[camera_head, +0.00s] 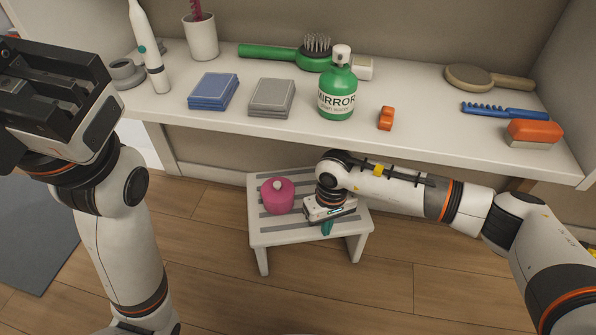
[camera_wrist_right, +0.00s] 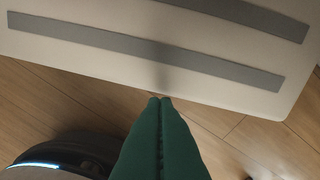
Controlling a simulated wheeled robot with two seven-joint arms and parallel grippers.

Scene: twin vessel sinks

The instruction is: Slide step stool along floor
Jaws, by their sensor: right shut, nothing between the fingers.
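The step stool (camera_head: 284,236) is pale with grey strips across its top and stands on the wooden floor at the counter's front. A pink lidded jar (camera_head: 278,195) sits on its left part. My right gripper (camera_head: 327,229) points down at the front edge of the stool top, its green fingers shut and empty. In the right wrist view the fingertips (camera_wrist_right: 160,101) lie at the edge of the stool top (camera_wrist_right: 95,58); whether they touch it I cannot tell. My left gripper (camera_head: 50,95) is raised at the upper left, far from the stool; its fingertips are not clear.
A white counter (camera_head: 420,138) runs above and behind the stool. It holds a green MIRROR bottle (camera_head: 338,95), blue cloths (camera_head: 213,92), grey cloths (camera_head: 271,97), brushes and a comb. A dark mat (camera_head: 40,230) lies at the left. The wooden floor (camera_head: 400,295) in front is clear.

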